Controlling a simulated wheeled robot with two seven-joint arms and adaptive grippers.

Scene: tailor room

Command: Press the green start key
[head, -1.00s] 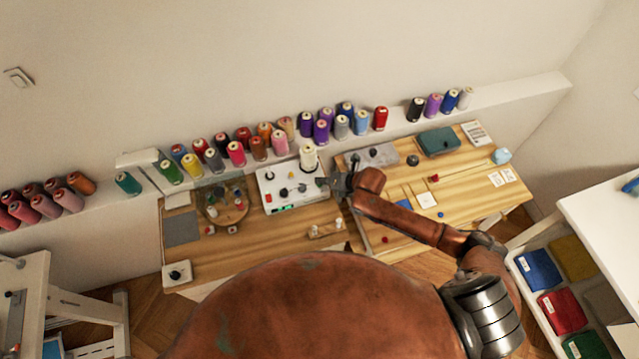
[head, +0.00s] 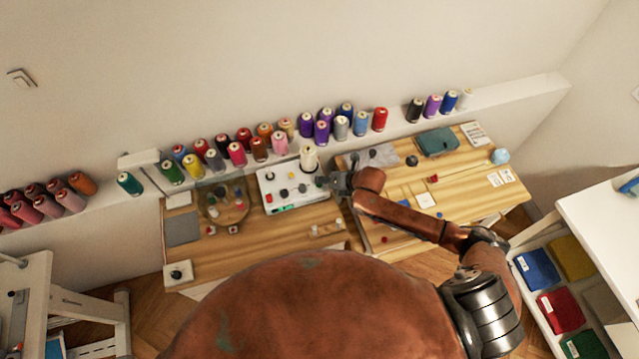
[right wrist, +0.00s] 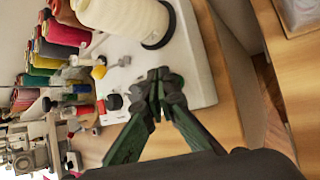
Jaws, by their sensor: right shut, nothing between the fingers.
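A white machine (head: 300,203) with several knobs and a cream thread cone (head: 309,158) stands on the wooden table. The green key (head: 283,210) is on its front left part, near a red button (head: 268,198). My right gripper (head: 326,182) is at the machine's right edge, to the right of the green key and apart from it. In the right wrist view the right gripper (right wrist: 165,84) is shut and empty, over the white machine (right wrist: 198,70) near the cone (right wrist: 125,15). I cannot make out the green key there. My left gripper is not in view.
A ledge with several coloured thread spools (head: 236,153) runs behind the table. A teal box (head: 437,142) lies to the right. A small wooden spool holder (head: 327,231) is in front.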

